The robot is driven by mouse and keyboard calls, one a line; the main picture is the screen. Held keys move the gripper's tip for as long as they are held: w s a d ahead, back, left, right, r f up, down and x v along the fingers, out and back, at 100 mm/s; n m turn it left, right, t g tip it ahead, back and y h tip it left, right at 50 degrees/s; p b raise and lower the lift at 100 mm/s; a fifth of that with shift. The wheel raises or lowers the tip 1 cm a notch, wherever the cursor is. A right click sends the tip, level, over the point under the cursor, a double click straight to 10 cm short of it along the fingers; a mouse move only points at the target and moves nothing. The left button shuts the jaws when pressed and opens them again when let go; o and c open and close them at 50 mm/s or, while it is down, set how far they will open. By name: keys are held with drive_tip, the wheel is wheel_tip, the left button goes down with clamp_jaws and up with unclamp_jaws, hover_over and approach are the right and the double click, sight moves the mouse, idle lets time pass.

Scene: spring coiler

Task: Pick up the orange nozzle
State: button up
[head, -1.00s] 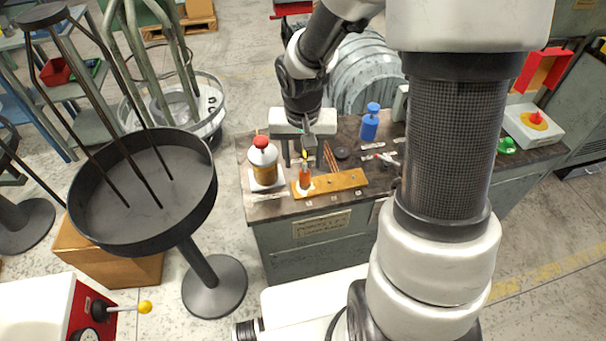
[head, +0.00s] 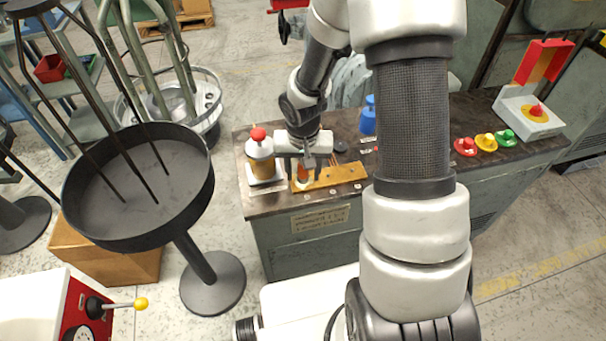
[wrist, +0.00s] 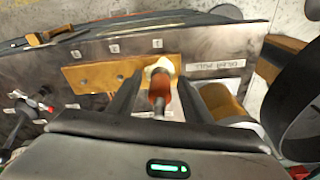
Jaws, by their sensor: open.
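The orange nozzle (head: 304,174) stands at the left end of a tan wooden block (head: 342,176) on the dark bench. In the wrist view the nozzle (wrist: 160,88) has an orange-brown body and a pale, cream-coloured end. My gripper (head: 303,168) is above the block at the nozzle. In the wrist view my gripper (wrist: 158,84) is open, with one finger on each side of the nozzle. I cannot tell whether either finger touches it. The block (wrist: 92,75) lies beyond the fingers, near printed number labels. My gripper partly hides the nozzle in the head view.
A blue bottle (head: 368,117) is behind the block. Red (head: 465,147), yellow (head: 486,142) and green (head: 506,137) knobs are further right. A round black tray (head: 140,190) stands left of the bench.

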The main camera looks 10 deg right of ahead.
drive_tip(key=shift+c, duration=0.2)
clamp_jaws()
drive_tip(key=shift+r, duration=0.1)
wheel_tip(320, 180, up, 12)
drive_tip(key=p, duration=0.3)
drive_tip(key=shift+r+p, duration=0.15)
drive_tip(key=shift+p, duration=0.15)
